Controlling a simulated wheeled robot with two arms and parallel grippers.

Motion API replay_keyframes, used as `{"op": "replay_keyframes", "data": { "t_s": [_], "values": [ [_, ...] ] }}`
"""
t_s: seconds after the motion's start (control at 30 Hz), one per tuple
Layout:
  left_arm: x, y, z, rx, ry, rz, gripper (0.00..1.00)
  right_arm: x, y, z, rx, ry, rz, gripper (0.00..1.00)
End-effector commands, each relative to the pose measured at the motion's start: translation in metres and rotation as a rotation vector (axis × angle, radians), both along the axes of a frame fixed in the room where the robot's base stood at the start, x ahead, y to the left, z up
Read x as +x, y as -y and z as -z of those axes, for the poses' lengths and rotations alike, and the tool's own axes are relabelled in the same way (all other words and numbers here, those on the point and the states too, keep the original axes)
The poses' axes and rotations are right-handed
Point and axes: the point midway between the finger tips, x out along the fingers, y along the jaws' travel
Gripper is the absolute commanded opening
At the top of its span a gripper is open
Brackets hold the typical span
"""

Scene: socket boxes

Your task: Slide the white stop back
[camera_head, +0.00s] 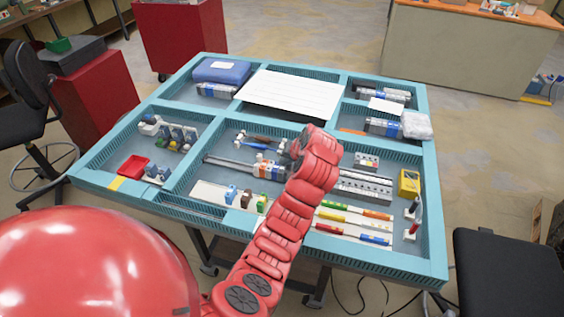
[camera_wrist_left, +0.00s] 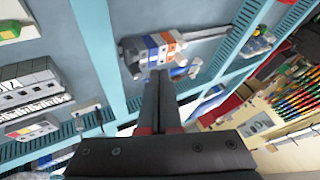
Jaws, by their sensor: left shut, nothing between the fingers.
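A slide unit with a long grey rail and orange, white and blue blocks (camera_head: 268,171) lies in the middle bay of the blue-framed table. I cannot tell surely whether this piece is the white stop. My left gripper (camera_wrist_left: 160,76) is shut and empty, its fingertips close to the blocks. Whether they touch is unclear. In the head view my red left arm hides most of the gripper and the unit's right end. My right gripper is not in view.
Coloured strips (camera_head: 357,222) and a grey terminal block (camera_head: 365,187) lie right of my arm. A yellow box (camera_head: 409,183) stands at the right edge. Blue dividers (camera_head: 188,168) bound the bay. A white panel (camera_head: 291,92) lies at the back. A red tray (camera_head: 133,166) sits left.

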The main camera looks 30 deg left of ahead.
Motion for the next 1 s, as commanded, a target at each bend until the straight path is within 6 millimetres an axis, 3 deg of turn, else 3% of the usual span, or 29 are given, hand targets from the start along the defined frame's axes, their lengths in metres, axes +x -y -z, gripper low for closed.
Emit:
{"op": "replay_keyframes", "data": {
  "t_s": [0.57,0.8,1.0],
  "values": [
    [0.022,-0.051,0.072,0.000,-0.005,-0.001,0.00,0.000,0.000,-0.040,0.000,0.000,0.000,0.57],
    [0.016,-0.081,0.072,0.000,0.001,0.001,0.00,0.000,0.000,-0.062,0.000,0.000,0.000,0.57],
    [0.015,-0.089,0.075,0.001,0.002,0.003,0.00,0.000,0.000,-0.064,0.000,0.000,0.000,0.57]
  ]
}}
